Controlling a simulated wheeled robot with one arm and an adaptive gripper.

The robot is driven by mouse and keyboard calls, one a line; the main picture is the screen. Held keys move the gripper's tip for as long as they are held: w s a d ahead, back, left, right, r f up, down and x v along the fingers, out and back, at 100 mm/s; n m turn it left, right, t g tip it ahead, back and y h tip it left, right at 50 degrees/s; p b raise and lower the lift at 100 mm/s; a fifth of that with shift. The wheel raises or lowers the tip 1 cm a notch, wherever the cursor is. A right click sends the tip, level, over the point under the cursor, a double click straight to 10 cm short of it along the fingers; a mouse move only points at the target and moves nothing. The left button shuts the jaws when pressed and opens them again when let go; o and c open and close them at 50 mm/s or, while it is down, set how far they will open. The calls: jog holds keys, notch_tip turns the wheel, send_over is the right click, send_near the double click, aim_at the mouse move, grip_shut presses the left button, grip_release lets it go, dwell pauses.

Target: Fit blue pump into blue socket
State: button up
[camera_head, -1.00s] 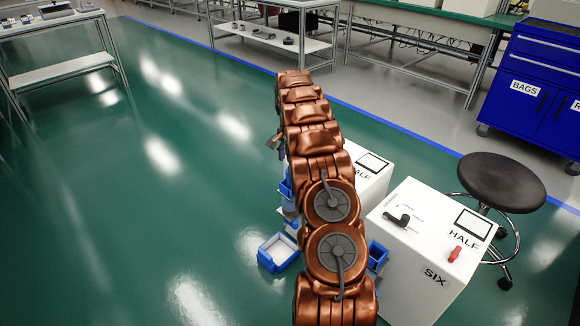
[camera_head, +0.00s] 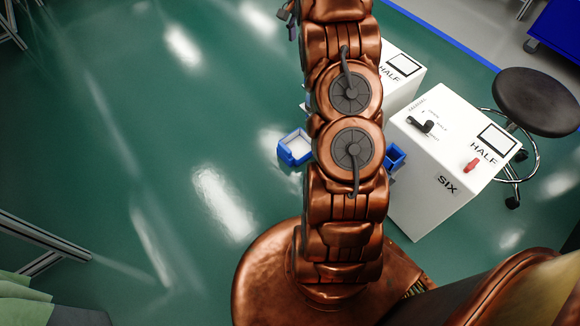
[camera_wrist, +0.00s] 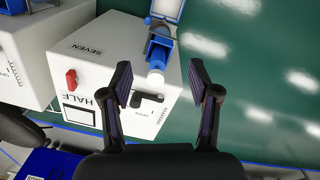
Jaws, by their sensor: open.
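My gripper (camera_wrist: 160,84) is open and empty in the wrist view, with its two dark fingers apart above the white cabinet marked SEVEN (camera_wrist: 98,62). A blue fixture (camera_wrist: 160,42) stands at that cabinet's side, beyond the fingertips. A white round piece (camera_wrist: 155,78) shows at the fixture's near end, roughly between the fingers in the picture and apart from them. I cannot tell which blue part is the pump and which is the socket. In the head view my arm hides most of this area.
A white tray with blue sides (camera_head: 295,147) is left of my arm. The cabinet marked SIX (camera_head: 440,160) has a black handle (camera_head: 420,125), a red switch (camera_head: 472,166) and a blue holder (camera_head: 395,158). A black stool (camera_head: 537,98) stands right. Green floor is clear at left.

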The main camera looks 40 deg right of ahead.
jog(key=s+a+r+n+g, duration=0.1)
jog(key=s+a+r+n, duration=0.15)
jog(key=s+a, duration=0.4)
jog(key=s+a+r+n, duration=0.2)
jog(key=s+a+r, duration=0.15)
jog(key=a, duration=0.65)
jog(key=s+a+r+n+g, duration=0.1)
jog(key=s+a+r+n, duration=0.15)
jog(key=s+a, duration=0.45)
jog(key=s+a+f+n, duration=0.1)
jog(key=s+a+n, duration=0.1)
jog(key=s+a, duration=0.2)
jog(key=s+a+f+n, duration=0.1)
jog(key=s+a+n, duration=0.2)
jog(key=s, duration=0.8)
jog(key=s+a+f+n+g, duration=0.1)
jog(key=s+a+n, duration=0.1)
jog(key=s+a, duration=0.3)
jog(key=shift+s+a, duration=0.35)
jog(key=shift+s, duration=0.8)
